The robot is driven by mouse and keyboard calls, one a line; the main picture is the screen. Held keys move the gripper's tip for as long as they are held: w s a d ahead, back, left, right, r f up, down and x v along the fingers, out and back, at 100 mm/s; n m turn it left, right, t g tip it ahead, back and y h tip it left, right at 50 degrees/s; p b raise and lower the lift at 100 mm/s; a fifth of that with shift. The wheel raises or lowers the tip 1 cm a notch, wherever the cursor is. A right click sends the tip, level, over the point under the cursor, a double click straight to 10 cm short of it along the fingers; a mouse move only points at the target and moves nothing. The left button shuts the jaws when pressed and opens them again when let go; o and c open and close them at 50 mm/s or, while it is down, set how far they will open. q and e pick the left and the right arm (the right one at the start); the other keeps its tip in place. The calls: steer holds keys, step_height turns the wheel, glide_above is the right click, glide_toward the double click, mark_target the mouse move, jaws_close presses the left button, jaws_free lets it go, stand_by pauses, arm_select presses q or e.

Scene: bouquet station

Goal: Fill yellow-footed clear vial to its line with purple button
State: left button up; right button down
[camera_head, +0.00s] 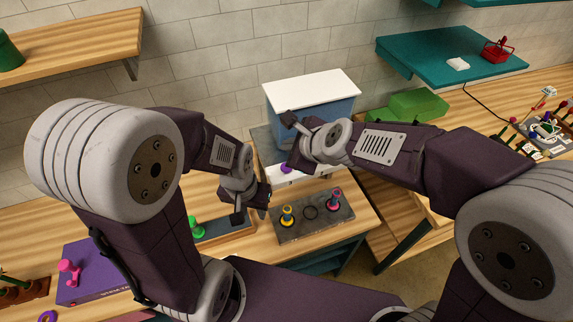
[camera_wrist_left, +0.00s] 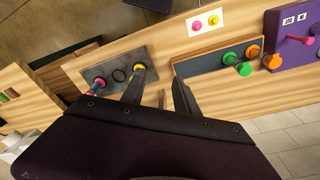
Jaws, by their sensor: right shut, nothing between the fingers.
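The yellow-footed vial (camera_head: 287,216) stands on a grey mat, its clear glass hard to make out. It also shows in the left wrist view (camera_wrist_left: 139,69), close to one finger. The purple button (camera_head: 286,168) is at the white front of the blue dispenser (camera_head: 318,112) with a white lid. My right gripper (camera_head: 291,160) is shut and empty, right by the button; contact cannot be told. My left gripper (camera_head: 252,208) is left of the yellow-footed vial, its fingers (camera_wrist_left: 158,97) apart with nothing between them. The vial's line and fill level are too small to tell.
On the grey mat (camera_head: 318,227) are a dark ring (camera_head: 310,212) and a pink-footed vial (camera_head: 334,203). A green piece (camera_head: 197,228) is on a dark tray to the left. A purple board (camera_head: 95,285) lies further left. Green blocks (camera_head: 418,103) are right of the dispenser.

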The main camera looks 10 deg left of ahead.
stand_by(0.4)
arm_select(q)
jaws_close()
stand_by(1.6)
